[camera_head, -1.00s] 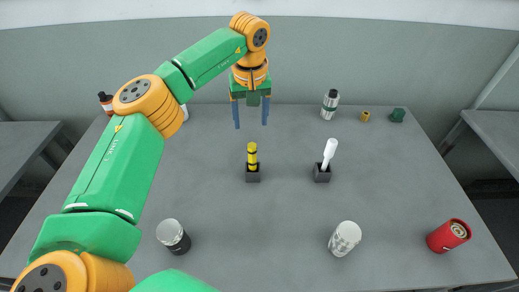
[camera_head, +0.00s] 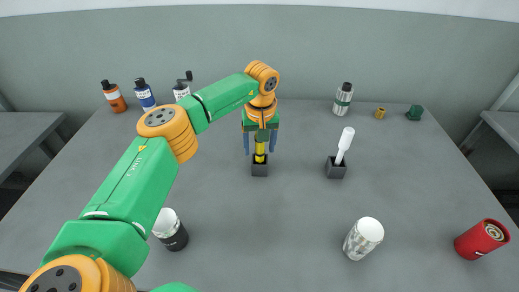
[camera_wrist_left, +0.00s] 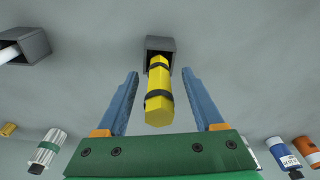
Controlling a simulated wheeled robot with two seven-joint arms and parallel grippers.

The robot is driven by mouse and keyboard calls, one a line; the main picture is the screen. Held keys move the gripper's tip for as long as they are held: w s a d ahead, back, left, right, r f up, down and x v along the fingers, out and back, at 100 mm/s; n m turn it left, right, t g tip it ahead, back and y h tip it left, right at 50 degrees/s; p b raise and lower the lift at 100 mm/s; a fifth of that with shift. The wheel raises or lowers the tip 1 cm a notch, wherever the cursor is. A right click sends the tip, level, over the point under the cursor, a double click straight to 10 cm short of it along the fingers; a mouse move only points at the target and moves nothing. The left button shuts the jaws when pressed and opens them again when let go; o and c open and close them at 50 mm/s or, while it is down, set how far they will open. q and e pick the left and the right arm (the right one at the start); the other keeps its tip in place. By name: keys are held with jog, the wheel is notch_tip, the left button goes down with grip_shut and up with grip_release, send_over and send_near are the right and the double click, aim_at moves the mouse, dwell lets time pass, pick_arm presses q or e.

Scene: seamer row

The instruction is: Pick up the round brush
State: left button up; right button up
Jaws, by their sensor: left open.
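A yellow hexagonal handle with black bands (camera_head: 259,157) stands in a dark square holder (camera_head: 260,170) at the table's middle. A white handle (camera_head: 345,143) leans in a second dark holder (camera_head: 336,170) to its right. No bristles show on either, so I cannot tell which is the round brush. My left gripper (camera_head: 260,150) is open, pointing down over the yellow handle. In the left wrist view the yellow handle (camera_wrist_left: 158,95) lies between the two blue fingers, with a gap on each side. Its lower end is hidden inside the holder. My right gripper is not in view.
Bottles (camera_head: 145,95) stand at the back left. A green-banded jar (camera_head: 343,99), a small brass piece (camera_head: 380,113) and a green piece (camera_head: 414,112) are at the back right. A dark jar (camera_head: 170,230), a white-topped jar (camera_head: 363,239) and a red can (camera_head: 481,240) are in front.

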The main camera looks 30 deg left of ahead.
pick_arm(q)
jog(key=shift+w+a+f, duration=0.1)
jog(key=shift+w+f, duration=0.05)
jog(key=shift+f, duration=0.45)
jog(key=shift+w+f, duration=0.1)
jog(key=shift+f, duration=0.5)
jog(key=shift+s, duration=0.1)
grip_shut()
jog(key=shift+r, duration=0.15)
